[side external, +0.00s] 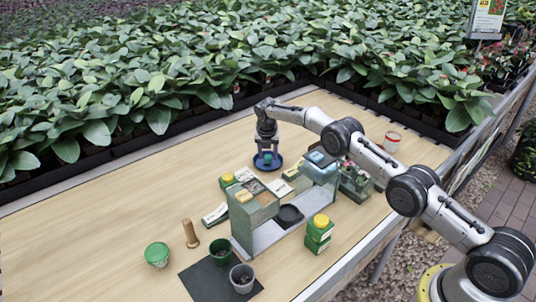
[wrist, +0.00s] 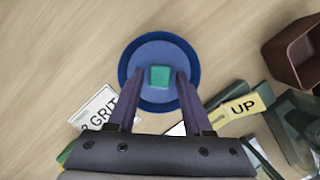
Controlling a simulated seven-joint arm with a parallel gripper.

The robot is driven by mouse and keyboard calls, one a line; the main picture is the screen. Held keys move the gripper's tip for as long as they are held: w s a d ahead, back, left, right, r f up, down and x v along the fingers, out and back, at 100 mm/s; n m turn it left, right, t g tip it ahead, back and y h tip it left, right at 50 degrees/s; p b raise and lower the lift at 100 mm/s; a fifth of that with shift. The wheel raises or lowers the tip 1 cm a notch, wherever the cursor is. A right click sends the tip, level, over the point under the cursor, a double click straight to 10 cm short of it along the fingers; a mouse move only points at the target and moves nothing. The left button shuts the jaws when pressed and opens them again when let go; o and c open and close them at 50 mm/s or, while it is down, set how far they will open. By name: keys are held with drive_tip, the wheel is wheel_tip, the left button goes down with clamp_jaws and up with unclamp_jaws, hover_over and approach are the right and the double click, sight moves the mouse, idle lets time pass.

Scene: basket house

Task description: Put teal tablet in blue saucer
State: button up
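The teal tablet (wrist: 160,76) is a small block seen near the middle of the blue saucer (wrist: 160,42) in the wrist view, and it appears to rest in it. In the side external view, the blue saucer (side external: 277,165) stands on the table's far part, with the teal tablet (side external: 267,158) showing above its middle. My gripper (wrist: 160,80) points down over the saucer, one finger on each side of the tablet. The fingers are open, with a gap on both sides of the tablet. My gripper (side external: 267,152) also shows low over the saucer in the side view.
A grey-green stand (side external: 248,222) with a dark dish (side external: 289,214) is in front of the saucer. Boxes and a GRIT card (wrist: 97,108) lie close to the saucer. A brown pot (wrist: 293,55) is to the right. The table's left part is clear.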

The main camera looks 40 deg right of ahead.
sight(268, 157)
drive_tip(key=shift+o, duration=0.8)
drive_tip(key=shift+r, duration=3.55)
